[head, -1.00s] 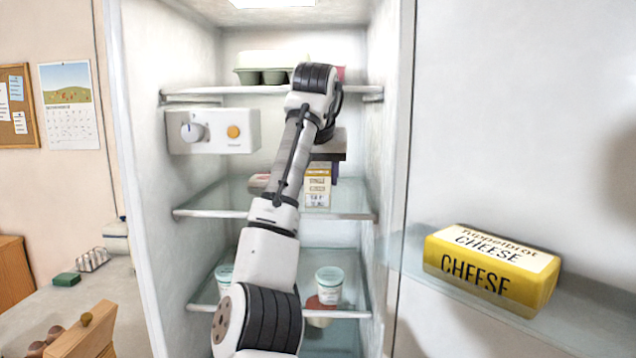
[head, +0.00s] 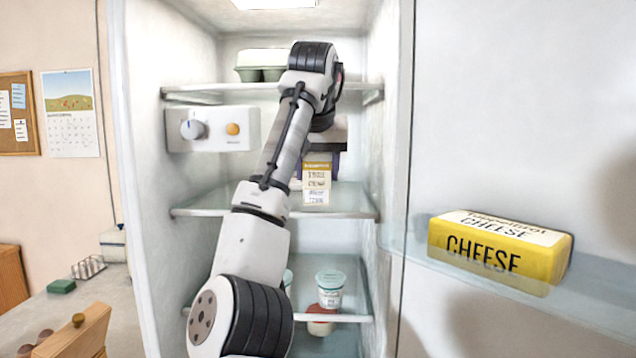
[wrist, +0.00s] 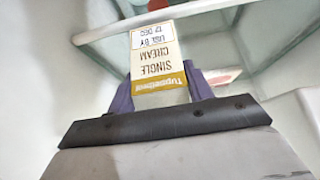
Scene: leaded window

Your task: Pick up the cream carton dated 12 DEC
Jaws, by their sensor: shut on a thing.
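The cream carton (head: 316,184) is white with a yellow band and stands upright at the middle glass shelf (head: 345,203) of the fridge. In the wrist view the carton (wrist: 155,52) appears upside down, and its label reads SINGLE CREAM, USE BY 12 DEC. My gripper (wrist: 160,92) is shut on the carton, with a purple finger on each side. I cannot tell clearly whether the carton's base touches the shelf.
A control box with knobs (head: 212,129) hangs left, under the upper shelf (head: 205,91). A green egg box (head: 262,66) is above. Tubs (head: 329,288) stand below. A yellow cheese block (head: 500,248) sits on the right door shelf. A reddish thing (wrist: 222,76) lies near the carton.

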